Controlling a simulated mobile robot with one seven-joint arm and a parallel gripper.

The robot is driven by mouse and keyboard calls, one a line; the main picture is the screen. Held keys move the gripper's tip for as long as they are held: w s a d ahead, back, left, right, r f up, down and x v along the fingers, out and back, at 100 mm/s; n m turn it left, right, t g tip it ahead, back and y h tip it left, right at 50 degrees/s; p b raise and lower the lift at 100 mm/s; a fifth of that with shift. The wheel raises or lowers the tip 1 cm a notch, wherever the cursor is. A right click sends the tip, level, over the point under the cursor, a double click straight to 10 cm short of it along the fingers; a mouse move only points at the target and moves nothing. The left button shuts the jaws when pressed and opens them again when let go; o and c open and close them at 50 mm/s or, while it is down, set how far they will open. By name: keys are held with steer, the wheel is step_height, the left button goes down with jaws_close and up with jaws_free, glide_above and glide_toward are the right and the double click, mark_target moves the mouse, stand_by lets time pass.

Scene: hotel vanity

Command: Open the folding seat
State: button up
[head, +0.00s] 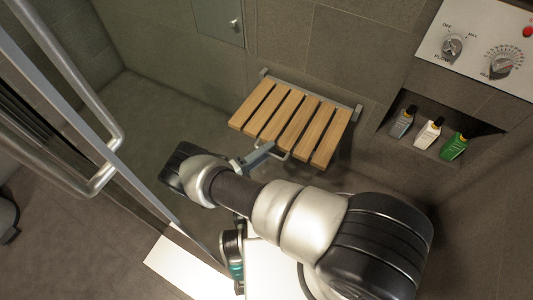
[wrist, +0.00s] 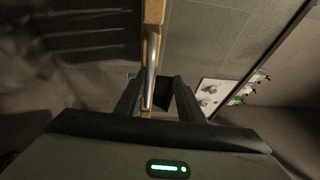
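The folding seat (head: 292,118) has several light wooden slats on a grey metal frame fixed to the shower wall. In the head view it stands out from the wall, slats up, and looks roughly level. My gripper (head: 262,155) is at its front edge, low beside a thin metal loop (head: 288,151). In the wrist view the seat (wrist: 153,14) shows edge-on, with a metal bar (wrist: 151,72) running down between the fingers, close to the left one. The fingers stand apart, with a gap to the right of the bar. Contact with the bar cannot be told.
A wall niche to the right holds several bottles (head: 430,133), below a control panel (head: 480,48) with knobs. A glass door with a metal handle (head: 105,170) stands at the left. A small wall hatch (head: 218,20) is at the back. The floor left of the seat is clear.

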step_height(320, 180, up, 7)
steer(key=p, duration=0.1)
steer(key=shift+f+p, duration=0.15)
steer(key=shift+p, duration=0.15)
steer(key=shift+f+b, duration=0.1)
steer(key=shift+b, duration=0.35)
steer(key=shift+o, duration=0.5)
